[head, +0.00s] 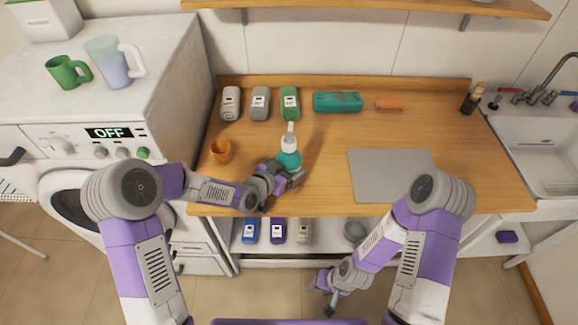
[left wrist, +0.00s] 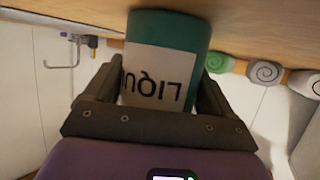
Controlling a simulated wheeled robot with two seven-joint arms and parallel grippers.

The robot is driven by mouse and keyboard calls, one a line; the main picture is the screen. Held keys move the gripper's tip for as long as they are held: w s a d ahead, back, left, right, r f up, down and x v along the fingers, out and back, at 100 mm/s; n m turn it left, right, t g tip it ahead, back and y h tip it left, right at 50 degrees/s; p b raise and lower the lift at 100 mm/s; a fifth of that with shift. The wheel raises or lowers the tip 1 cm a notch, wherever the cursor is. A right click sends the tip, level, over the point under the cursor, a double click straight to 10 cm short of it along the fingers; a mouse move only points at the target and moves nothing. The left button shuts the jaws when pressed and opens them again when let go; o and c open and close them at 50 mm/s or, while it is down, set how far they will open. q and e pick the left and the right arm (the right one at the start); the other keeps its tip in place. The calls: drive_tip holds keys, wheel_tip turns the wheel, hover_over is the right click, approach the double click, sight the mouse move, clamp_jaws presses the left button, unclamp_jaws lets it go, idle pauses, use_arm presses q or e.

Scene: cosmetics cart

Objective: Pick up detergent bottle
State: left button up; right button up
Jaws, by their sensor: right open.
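The detergent bottle (head: 289,158) is teal with a white cap and spout. It stands upright on the wooden counter near its front edge. My left gripper (head: 292,181) is low at the bottle's front. In the left wrist view the bottle (left wrist: 168,35), with a white label reading "LIQU", lies between the two fingers (left wrist: 155,95). The fingers are close to its sides; whether both press on it I cannot tell. My right gripper (head: 325,288) is open and empty, below the counter's front edge.
Rolled towels (head: 260,104) and a teal box (head: 337,102) line the counter's back. An orange cup (head: 221,151) stands left of the bottle. A grey mat (head: 390,170) lies to the right, with bare wood between. A shelf (head: 330,243) with rolls is below.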

sight(284, 148)
use_arm(q)
drive_tip(key=shift+r, duration=0.1)
drive_tip(key=c, duration=0.9)
wheel_tip(284, 148, up, 10)
drive_tip(key=shift+r+p, duration=0.1)
drive_tip(key=shift+p, duration=0.6)
